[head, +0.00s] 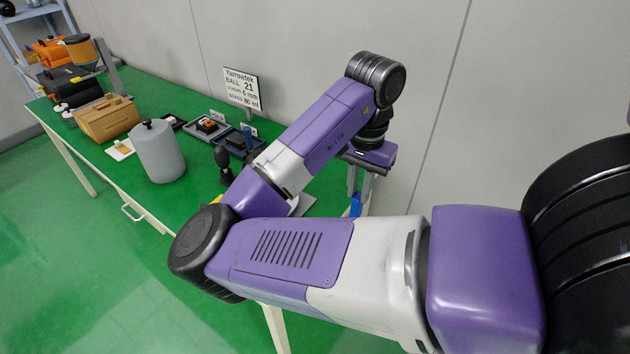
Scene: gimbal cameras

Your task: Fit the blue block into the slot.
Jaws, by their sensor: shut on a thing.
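My gripper (358,192) hangs pointing down near the right end of the green table, below my purple wrist. It is shut on the blue block (356,205), which shows at the fingertips. The block's lower end is hard to make out, so I cannot tell whether it touches anything. No slot is clearly visible. A grey flat piece (304,205) shows partly behind my arm, left of the gripper, and most of it is hidden.
A grey lidded canister (158,152), a brown box (106,118) and a dark blue tray (234,150) stand on the green table (190,196) to the left. A dark bulb-shaped item (223,160) stands near my arm. A sign (242,88) stands at the back.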

